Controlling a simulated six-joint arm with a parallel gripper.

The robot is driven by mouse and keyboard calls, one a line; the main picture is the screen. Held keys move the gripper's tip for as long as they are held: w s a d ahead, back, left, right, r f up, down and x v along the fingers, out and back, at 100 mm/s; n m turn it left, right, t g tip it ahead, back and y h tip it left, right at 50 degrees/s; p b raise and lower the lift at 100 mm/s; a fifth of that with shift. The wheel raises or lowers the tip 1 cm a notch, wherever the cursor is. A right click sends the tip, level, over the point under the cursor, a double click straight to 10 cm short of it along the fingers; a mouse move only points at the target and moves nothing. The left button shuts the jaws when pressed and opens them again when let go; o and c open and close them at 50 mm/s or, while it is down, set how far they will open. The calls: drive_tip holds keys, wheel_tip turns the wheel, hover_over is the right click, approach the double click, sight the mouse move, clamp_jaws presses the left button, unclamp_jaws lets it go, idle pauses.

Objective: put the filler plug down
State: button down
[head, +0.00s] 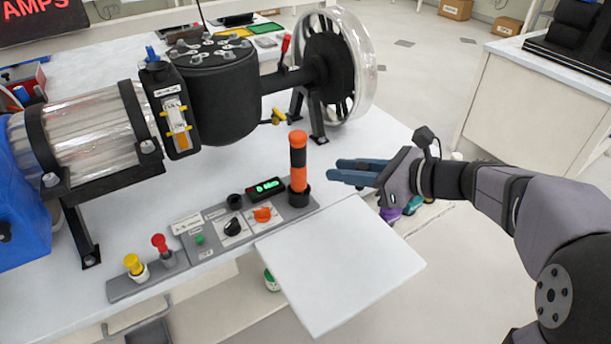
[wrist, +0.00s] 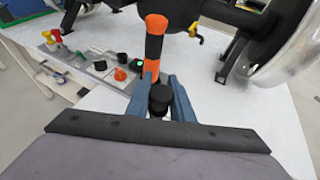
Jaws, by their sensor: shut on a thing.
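My gripper (head: 340,172) has blue fingers and is just right of the orange-and-black handle (head: 298,160) in the head view. In the wrist view my gripper (wrist: 160,90) is shut on a small black knobbed piece, which I take to be the filler plug (wrist: 160,98). The plug sits between the fingers, with the orange-and-black handle (wrist: 155,30) upright just beyond it. In the head view I cannot make out the plug at the fingers. Whether it touches any surface below is not clear.
The control panel (head: 215,268) with coloured knobs and a green display (head: 265,188) lies left of my gripper. A bare white plate (head: 340,265) projects at the front. The black cylinder (head: 215,95) and the large clear-rimmed wheel (head: 335,65) stand behind.

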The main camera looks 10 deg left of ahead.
drive_tip(key=w+a+p, duration=0.2)
drive_tip(key=w+a, duration=1.1)
drive_tip(key=shift+w+a+f+b, duration=0.15)
drive_tip(key=shift+f+b, duration=0.2)
drive_tip(key=shift+f, duration=1.45)
drive_tip(key=shift+w+a+f+b, duration=0.1)
drive_tip(key=shift+f+b, duration=0.2)
drive_tip(key=shift+f, duration=1.5)
drive_tip(key=shift+w+a+f+b, duration=0.15)
drive_tip(key=shift+f+b, duration=0.2)
drive_tip(key=shift+f, duration=1.45)
drive_tip(key=shift+w+a+f, duration=0.15)
drive_tip(key=shift+f, duration=0.25)
drive_tip(key=shift+f, duration=0.2)
drive_tip(key=c, duration=1.6)
unclamp_jaws()
drive_tip(key=shift+r, duration=0.1)
drive_tip(key=shift+o, duration=0.2)
